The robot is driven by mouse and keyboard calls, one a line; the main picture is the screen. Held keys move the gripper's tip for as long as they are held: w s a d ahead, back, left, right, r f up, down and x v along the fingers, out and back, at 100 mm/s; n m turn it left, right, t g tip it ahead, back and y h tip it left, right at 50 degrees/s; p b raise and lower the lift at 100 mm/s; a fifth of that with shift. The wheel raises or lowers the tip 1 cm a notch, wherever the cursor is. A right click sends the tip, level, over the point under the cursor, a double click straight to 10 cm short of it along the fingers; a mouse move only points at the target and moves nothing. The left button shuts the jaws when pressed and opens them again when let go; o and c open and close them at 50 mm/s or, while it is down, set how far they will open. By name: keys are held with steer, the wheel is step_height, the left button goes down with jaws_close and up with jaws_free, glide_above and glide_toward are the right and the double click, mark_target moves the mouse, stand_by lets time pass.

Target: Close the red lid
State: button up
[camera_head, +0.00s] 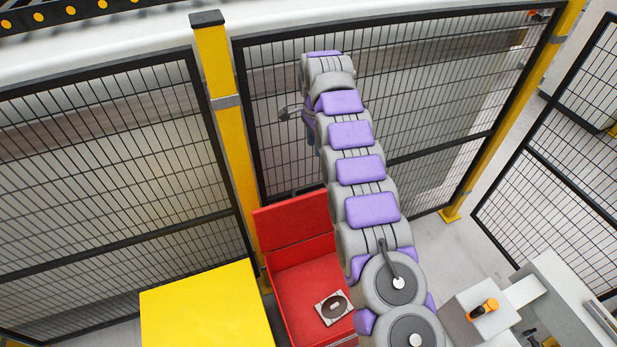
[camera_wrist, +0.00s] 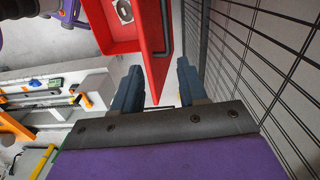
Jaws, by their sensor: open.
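A red box (camera_head: 292,292) stands in front of the fence, its red lid (camera_head: 293,222) raised at the back. A small plate with a dark disc (camera_head: 334,308) lies inside. In the wrist view the lid (camera_wrist: 148,62) is seen nearly edge-on, with a black bar handle (camera_wrist: 164,30) on its right face. My gripper (camera_wrist: 157,92) is open. The lid's lower corner appears between the two blue fingers; I cannot tell whether they touch it. In the head view my arm hides most of the gripper.
A black mesh fence (camera_head: 440,90) with a yellow post (camera_head: 226,110) runs close behind the box. It is near my gripper's right side in the wrist view (camera_wrist: 255,60). A yellow block (camera_head: 205,308) stands left of the box.

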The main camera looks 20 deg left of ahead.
steer(key=f+b, duration=0.3)
steer(key=a+f+b, duration=0.1)
steer(key=f+b, duration=0.2)
steer(key=a+f+b, duration=0.1)
steer(key=f+b, duration=0.2)
steer(key=f, duration=0.1)
steer(key=shift+f, duration=0.1)
steer(key=shift+s+f+b, duration=0.15)
steer(key=shift+f+b, duration=0.55)
steer(key=shift+f, duration=3.35)
jaws_close()
